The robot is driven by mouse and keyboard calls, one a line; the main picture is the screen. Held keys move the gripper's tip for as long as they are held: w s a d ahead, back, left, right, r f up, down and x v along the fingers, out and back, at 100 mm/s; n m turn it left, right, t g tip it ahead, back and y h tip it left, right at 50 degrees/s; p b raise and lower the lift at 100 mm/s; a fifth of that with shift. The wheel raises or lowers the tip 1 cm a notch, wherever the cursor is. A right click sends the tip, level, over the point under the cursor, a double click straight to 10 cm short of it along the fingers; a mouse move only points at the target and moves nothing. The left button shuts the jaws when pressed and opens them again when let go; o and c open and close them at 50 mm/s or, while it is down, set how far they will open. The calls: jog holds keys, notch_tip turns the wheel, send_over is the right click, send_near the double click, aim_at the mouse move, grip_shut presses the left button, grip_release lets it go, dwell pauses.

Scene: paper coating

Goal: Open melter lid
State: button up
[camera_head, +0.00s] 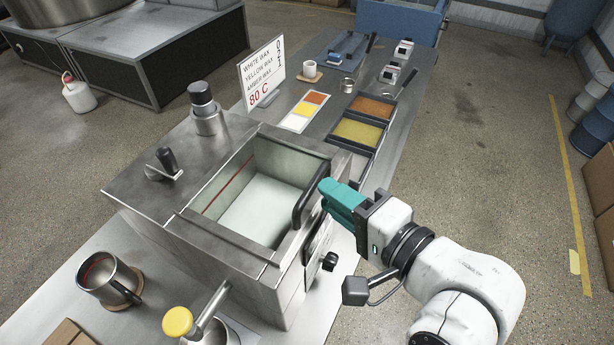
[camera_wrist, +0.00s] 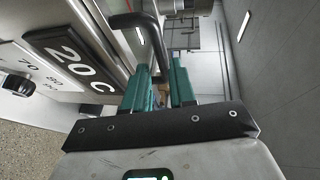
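The melter (camera_head: 150,205) is a grey metal box. Its top shows a square frame with a pale interior visible inside; I cannot tell whether a clear pane covers it. The black curved lid handle (camera_head: 300,203) is on the frame's right side. My gripper (camera_head: 325,193) has teal fingers and is right beside the handle, coming from the right. In the wrist view, the handle (camera_wrist: 153,38) runs down to between the tips of my two parted fingers (camera_wrist: 160,68). Contact between fingers and handle cannot be made out.
A "20 C" plate (camera_wrist: 73,57) is on the melter's front, close to my gripper. A black knob (camera_head: 330,261) is below it. Wax trays (camera_head: 357,132) and an "80 C" sign (camera_head: 262,72) stand behind. A metal mug (camera_head: 107,279) is at front left.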

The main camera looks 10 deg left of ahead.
aim_at(306, 179)
jog(key=p+x, duration=0.1)
jog(key=x, duration=0.6)
jog(key=shift+s+r, duration=0.1)
jog(key=shift+c, duration=0.3)
grip_shut()
